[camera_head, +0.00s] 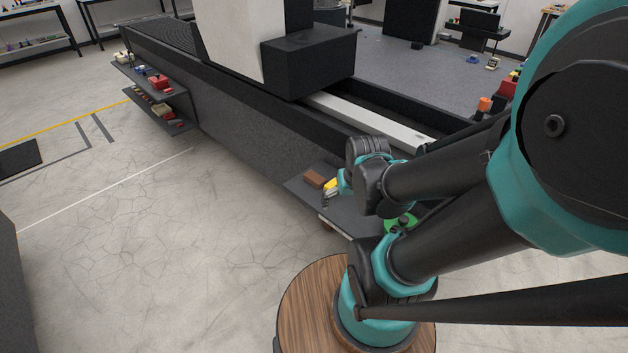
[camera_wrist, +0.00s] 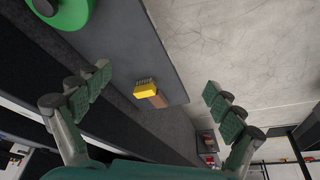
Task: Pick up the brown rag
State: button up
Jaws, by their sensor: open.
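A small brown block-like thing, which I take to be the folded brown rag (camera_head: 314,178), lies on a dark grey shelf (camera_head: 295,185) beside the machine. In the wrist view the brown rag (camera_wrist: 159,102) shows partly behind a yellow brush (camera_wrist: 145,89) with dark bristles. The yellow brush (camera_head: 331,185) also shows in the head view, just right of the rag. My gripper (camera_wrist: 157,80) is open and empty, with its fingers spread to either side of the brush and rag. It appears to be above the shelf, apart from both.
A green round thing (camera_wrist: 65,12) lies on the same shelf; it shows below my arm in the head view (camera_head: 400,222). The long granite bed (camera_head: 240,130) stands behind. Open floor lies left.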

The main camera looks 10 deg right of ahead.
jog(key=w+r+n+g, duration=0.1)
jog(key=w+r+n, duration=0.2)
jog(key=w+n, duration=0.4)
jog(key=n+g, duration=0.3)
jog(key=n, duration=1.5)
send_over(315, 177)
jog(key=f, duration=1.2)
jog(key=shift+w+f, duration=0.15)
jog(key=shift+w, duration=0.1)
jog(key=shift+s+f, duration=0.2)
jog(key=shift+f, duration=2.75)
jog(key=c, duration=0.8)
jog(key=shift+r, duration=0.1)
notch_tip(315, 177, up, 20)
jog(key=shift+f, duration=0.1)
